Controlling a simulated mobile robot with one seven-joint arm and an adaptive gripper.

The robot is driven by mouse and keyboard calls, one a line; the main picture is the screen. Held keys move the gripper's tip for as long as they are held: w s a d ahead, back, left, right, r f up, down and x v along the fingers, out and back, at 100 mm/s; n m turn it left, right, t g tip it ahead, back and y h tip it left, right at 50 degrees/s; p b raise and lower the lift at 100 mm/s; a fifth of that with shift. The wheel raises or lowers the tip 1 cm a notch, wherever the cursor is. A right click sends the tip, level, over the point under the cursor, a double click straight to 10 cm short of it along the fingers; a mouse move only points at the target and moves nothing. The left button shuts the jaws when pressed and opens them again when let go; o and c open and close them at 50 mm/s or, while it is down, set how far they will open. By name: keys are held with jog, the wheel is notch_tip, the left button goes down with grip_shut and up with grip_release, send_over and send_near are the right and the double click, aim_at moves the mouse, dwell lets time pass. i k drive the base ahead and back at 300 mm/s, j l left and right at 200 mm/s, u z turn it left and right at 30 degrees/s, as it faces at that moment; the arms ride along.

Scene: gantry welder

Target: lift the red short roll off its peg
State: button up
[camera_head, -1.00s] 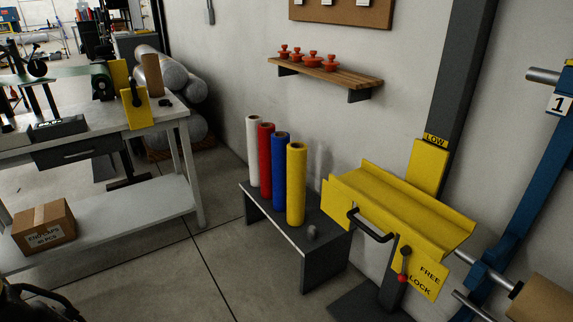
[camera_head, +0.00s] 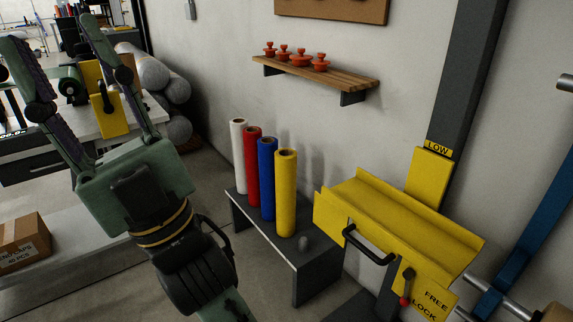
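The red roll (camera_head: 252,158) stands upright on a low dark bench, between a white roll (camera_head: 238,150) and a blue roll (camera_head: 268,180). A yellow roll (camera_head: 286,195) stands at the right end of the row. The rolls stand close together, and any peg under the red roll is hidden. My gripper (camera_head: 62,62) is at the left, raised and pointing up, with its two fingers spread wide. It is open and empty, apart from the rolls and to their left.
A yellow trough (camera_head: 400,218) with a handle stands close on the right. A wooden shelf (camera_head: 330,73) with several red knobs hangs above.

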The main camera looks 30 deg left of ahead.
aim_at(251, 134)
jog(key=i+j+z, duration=0.25)
jog(key=j, duration=0.35)
jog(key=j+z, duration=0.2)
jog(key=j, duration=0.35)
jog(key=i+j+z, duration=0.1)
jog(key=j, duration=1.15)
jog(key=j+z, duration=0.15)
jog(key=j, duration=1.1)
jog(key=i+j, duration=0.1)
jog(key=j, duration=0.4)
jog(key=i+j, duration=0.1)
jog(key=j, duration=0.35)
jog(key=i+j, duration=0.2)
jog(key=i, duration=0.2)
